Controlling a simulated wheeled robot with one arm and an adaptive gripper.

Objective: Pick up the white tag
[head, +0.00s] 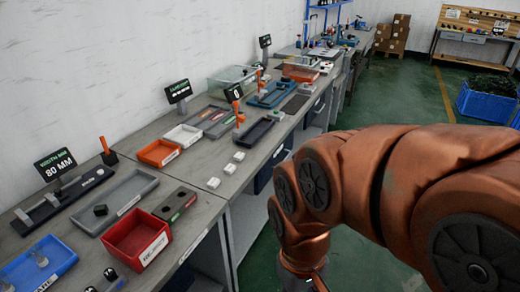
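Several small white blocks lie on the bench in the head view: a near one (213,183), a middle one (229,168) and a far one (238,156). They sit apart in a row near the bench's front edge. Another small white piece (276,115) lies by the dark tray further back. I cannot tell which of these is the white tag. My arm comes in from the right and bends down in front of the bench. My gripper is below the bottom edge of the picture, so its fingers are hidden.
The grey bench (190,168) holds a red bin (138,238), a blue tray (40,262), a grey tray (117,201), an orange tray (145,154), a white tray (182,135) and a dark tray (255,134). Upright signs stand along the wall. Bare bench surrounds the white blocks.

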